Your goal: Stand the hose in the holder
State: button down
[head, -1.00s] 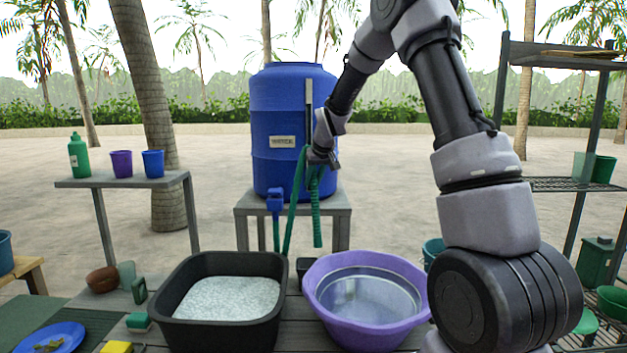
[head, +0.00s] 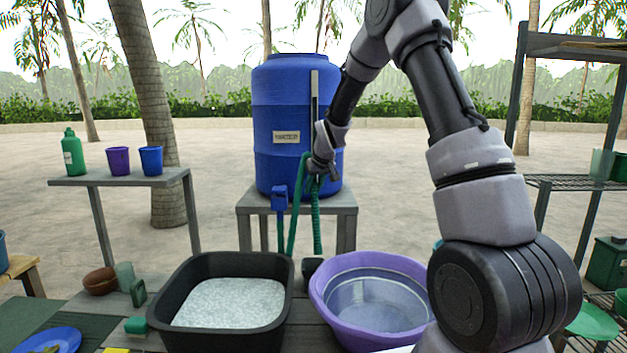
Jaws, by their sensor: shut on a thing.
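The green hose (head: 316,222) hangs in my gripper (head: 318,172) in front of the blue water tank (head: 289,100). It loops over at the gripper, with one length running down to the left and a ribbed length hanging down on the right. My gripper is shut on the hose near the top of the loop; its fingers are small and partly hidden. I cannot tell for sure which thing is the holder; a small dark cup (head: 312,268) stands between the two basins.
A black tub (head: 180,330) with pale grainy contents and a purple basin (head: 335,325) stand on the near table. The tank rests on a grey stand (head: 345,203). A side table (head: 75,181) at left carries a bottle and cups. A shelf rack (head: 575,183) stands at right.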

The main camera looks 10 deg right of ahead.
aim_at(318, 220)
jog(key=shift+s+f, duration=0.2)
jog(key=shift+f, duration=4)
jog(key=shift+s+f, duration=0.15)
jog(key=shift+f, duration=4)
jog(key=c, duration=0.8)
grip_release()
jog(key=o, duration=0.3)
jog(key=shift+w, duration=0.15)
jog(key=shift+r, duration=0.15)
jog(key=o, duration=0.5)
jog(key=shift+w, duration=0.1)
jog(key=shift+w+v, duration=0.15)
jog(key=shift+v, duration=0.8)
jog(key=shift+w+v, duration=0.15)
jog(key=shift+v, duration=0.8)
jog(key=shift+w+r+v, duration=0.1)
jog(key=shift+w+v, duration=0.05)
jog(key=shift+v, duration=1.7)
jog(key=shift+w+r+v, duration=0.15)
jog(key=shift+w+v, duration=0.05)
jog(key=shift+v, duration=1.65)
